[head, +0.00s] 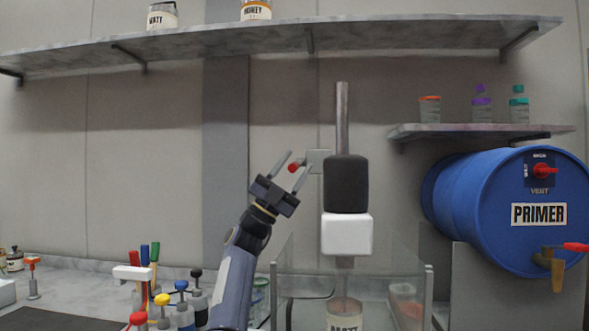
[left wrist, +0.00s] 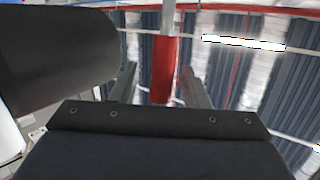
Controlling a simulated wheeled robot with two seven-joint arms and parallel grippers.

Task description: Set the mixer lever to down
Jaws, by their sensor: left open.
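The mixer has a black motor head (head: 347,183) over a white block (head: 346,234), on a grey vertical post (head: 342,118). A red lever tip (head: 293,168) shows to the left of the black head, near a small grey plate (head: 319,161). My left gripper (head: 295,162) is raised and open, with its fingers on either side of the red tip. In the left wrist view the red lever grip (left wrist: 164,70) stands between the two open fingers (left wrist: 160,86), and the black head (left wrist: 60,60) fills the upper left. Whether the fingers touch the lever is unclear. My right gripper is not in view.
Clear panels (head: 388,268) surround a labelled can (head: 345,315) below the mixer. A blue primer drum (head: 470,195) is at right. Several colored-handled tools and bottles (head: 180,300) stand on the counter near my left arm. A long shelf (head: 220,45) runs overhead.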

